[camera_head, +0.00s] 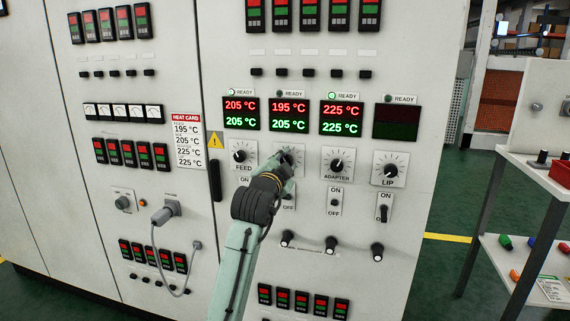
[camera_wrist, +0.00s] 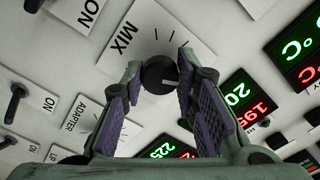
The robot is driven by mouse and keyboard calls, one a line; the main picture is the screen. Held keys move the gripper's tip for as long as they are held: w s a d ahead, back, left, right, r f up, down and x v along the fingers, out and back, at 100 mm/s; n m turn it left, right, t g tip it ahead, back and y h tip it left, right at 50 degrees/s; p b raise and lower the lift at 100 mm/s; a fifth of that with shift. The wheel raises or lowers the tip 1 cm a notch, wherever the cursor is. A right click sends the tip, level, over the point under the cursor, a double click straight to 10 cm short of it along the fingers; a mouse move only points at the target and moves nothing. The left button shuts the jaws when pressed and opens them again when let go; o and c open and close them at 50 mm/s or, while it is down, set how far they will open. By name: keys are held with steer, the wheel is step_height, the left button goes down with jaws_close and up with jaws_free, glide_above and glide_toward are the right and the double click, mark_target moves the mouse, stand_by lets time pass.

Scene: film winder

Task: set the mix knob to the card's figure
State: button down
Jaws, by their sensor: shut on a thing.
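The mix knob (camera_wrist: 158,76) is round and black with a white pointer line, on a white plate marked MIX in the wrist view. My gripper (camera_wrist: 160,68) is shut on it, one finger on each side. In the head view my gripper (camera_head: 283,171) covers most of the mix dial plate (camera_head: 296,154). The mix display (camera_head: 289,115) above it reads 195 °C in red over 205 °C in green. The heat card (camera_head: 188,142) lists 195, 205, 225 and 225 °C from top to bottom; its row labels are too small to read surely.
The feed knob (camera_head: 239,156) is close on the left, the adapter knob (camera_head: 337,165) close on the right, and the lip knob (camera_head: 389,170) beyond. On/off switches sit below. The feed display (camera_head: 241,114) reads 205 over 205; the adapter display (camera_head: 341,119) reads 225 over 225.

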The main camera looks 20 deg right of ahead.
steer(key=c, duration=1.2)
jaws_free()
steer(key=shift+c, duration=0.2)
steer(key=v, duration=1.2)
